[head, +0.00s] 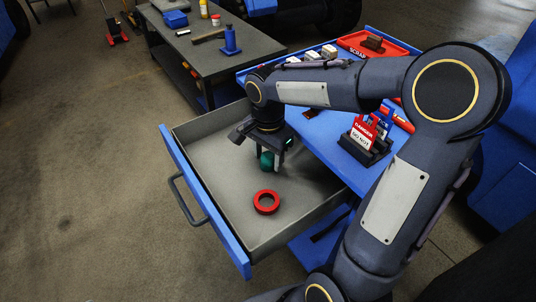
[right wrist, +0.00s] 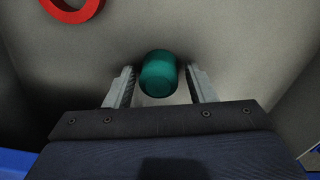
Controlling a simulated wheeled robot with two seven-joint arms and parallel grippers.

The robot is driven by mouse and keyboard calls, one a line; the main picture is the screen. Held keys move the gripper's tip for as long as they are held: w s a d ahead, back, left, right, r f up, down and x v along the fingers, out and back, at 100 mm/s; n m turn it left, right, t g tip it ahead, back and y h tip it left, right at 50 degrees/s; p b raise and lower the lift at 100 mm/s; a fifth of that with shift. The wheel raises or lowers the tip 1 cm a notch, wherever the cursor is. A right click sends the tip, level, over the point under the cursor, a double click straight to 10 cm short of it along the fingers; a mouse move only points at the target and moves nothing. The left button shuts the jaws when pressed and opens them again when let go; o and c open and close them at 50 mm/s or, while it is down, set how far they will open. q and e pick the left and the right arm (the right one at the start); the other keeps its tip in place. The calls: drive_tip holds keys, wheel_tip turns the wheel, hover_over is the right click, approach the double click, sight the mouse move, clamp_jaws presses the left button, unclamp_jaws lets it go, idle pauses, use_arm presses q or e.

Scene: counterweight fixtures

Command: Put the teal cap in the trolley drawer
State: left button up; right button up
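The teal cap (head: 267,160) is inside the pulled-out trolley drawer (head: 212,155), toward its back right. My right gripper (head: 268,158) reaches down into the drawer with its fingers on either side of the cap. In the right wrist view, the cap (right wrist: 159,73) is between the fingertips of my open right gripper (right wrist: 161,72), with a gap showing on each side. I cannot tell whether the cap touches the drawer floor. My left gripper is not in view.
A red ring (head: 266,202) lies on the drawer floor nearer the front. The blue trolley top (head: 315,135) carries a sign stand (head: 366,138) and a red scrap tray (head: 385,48). A grey workbench (head: 262,45) stands behind. The drawer's left part is clear.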

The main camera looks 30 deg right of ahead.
sight(268, 154)
drive_tip(key=shift+o, duration=0.9)
drive_tip(key=shift+r, duration=0.25)
wheel_tip(268, 154, up, 11)
drive_tip(key=p, duration=0.3)
drive_tip(key=s+a+f+n+t+y, duration=0.2)
drive_tip(key=s+n, duration=0.4)
drive_tip(key=s, duration=0.2)
drive_tip(key=s+a+f+n+t+y, duration=0.1)
drive_tip(key=s+a+f+n+t, duration=0.1)
drive_tip(key=s+n, duration=0.4)
drive_tip(key=s+t, duration=0.1)
drive_tip(key=s, duration=0.2)
drive_tip(key=shift+a+f+t+y+p, duration=0.15)
drive_tip(key=shift+a+t+y+p, duration=0.15)
drive_tip(key=shift+y, duration=0.1)
